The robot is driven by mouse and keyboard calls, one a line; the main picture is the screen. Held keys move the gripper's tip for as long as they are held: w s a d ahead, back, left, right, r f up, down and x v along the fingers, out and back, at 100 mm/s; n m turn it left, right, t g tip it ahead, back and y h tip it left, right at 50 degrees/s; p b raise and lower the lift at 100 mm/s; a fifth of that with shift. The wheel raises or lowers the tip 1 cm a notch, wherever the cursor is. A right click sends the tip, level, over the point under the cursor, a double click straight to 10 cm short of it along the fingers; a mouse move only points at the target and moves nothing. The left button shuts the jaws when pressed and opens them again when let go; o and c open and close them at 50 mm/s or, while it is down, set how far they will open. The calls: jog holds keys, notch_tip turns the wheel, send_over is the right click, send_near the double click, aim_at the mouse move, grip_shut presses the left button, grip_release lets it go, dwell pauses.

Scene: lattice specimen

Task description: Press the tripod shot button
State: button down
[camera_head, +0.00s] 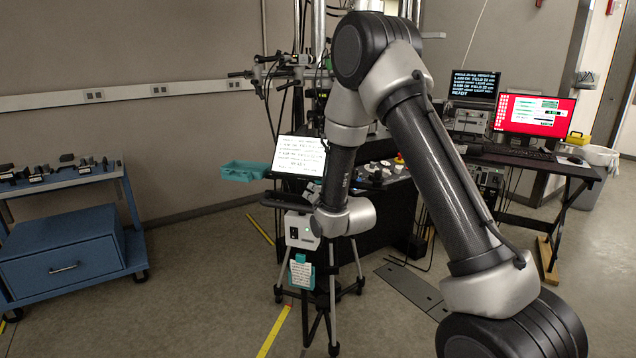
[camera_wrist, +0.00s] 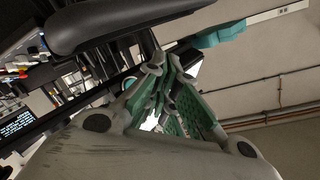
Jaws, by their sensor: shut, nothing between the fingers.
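A tripod (camera_head: 333,285) stands on the floor in the head view, partly behind my wrist. A small pale box (camera_head: 301,228) with a dark panel and a tiny green light sits at its top, just left of my wrist. A teal holder with a white label (camera_head: 301,272) hangs below it. I cannot make out the shot button for certain. My gripper (camera_wrist: 164,66) shows in the wrist view, with green pads and its fingers closed together, empty. I cannot tell it apart in the head view. I cannot tell whether it touches the box.
A tilted white screen (camera_head: 299,156) stands behind the tripod, beside a teal tray (camera_head: 244,171). A blue cart (camera_head: 62,262) is at left. A desk with a red monitor (camera_head: 535,114) is at right. Yellow tape marks the floor. Open floor lies between cart and tripod.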

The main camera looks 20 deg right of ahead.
jog(key=shift+w+d, duration=0.6)
jog(key=shift+w, duration=0.3)
dwell(0.9)
jog(key=shift+w+d, duration=0.25)
jog(key=shift+w, duration=0.1)
